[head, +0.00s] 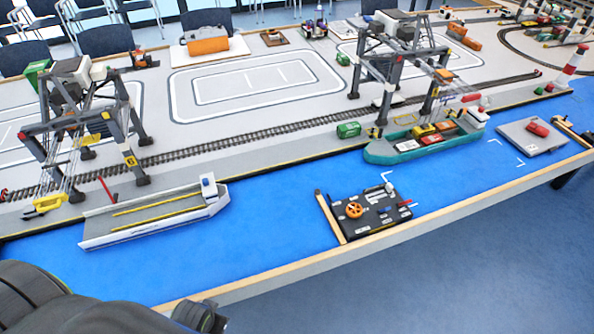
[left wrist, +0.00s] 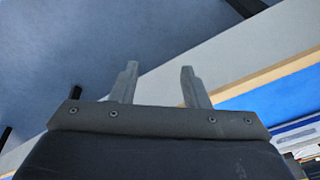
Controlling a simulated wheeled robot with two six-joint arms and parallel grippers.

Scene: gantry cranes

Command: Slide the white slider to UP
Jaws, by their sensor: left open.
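A dark control panel (head: 352,225) lies on the blue water surface near the table's front edge. It carries an orange wheel (head: 355,210), a white bent lever (head: 388,186) and several small white and red parts. I cannot tell which small white part is the white slider, or its position. In the left wrist view my left gripper (left wrist: 158,84) is open and empty, its two fingers apart over the floor and beside the table edge. In the head view my left arm shows at the bottom left, well apart from the panel. My right gripper is in no view.
A white barge (head: 155,218) floats left of the panel and a teal ship (head: 425,145) behind it to the right. Gantry cranes stand at left (head: 78,130) and right (head: 400,65). A wooden rim (head: 270,270) edges the table. Blue water left of the panel is clear.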

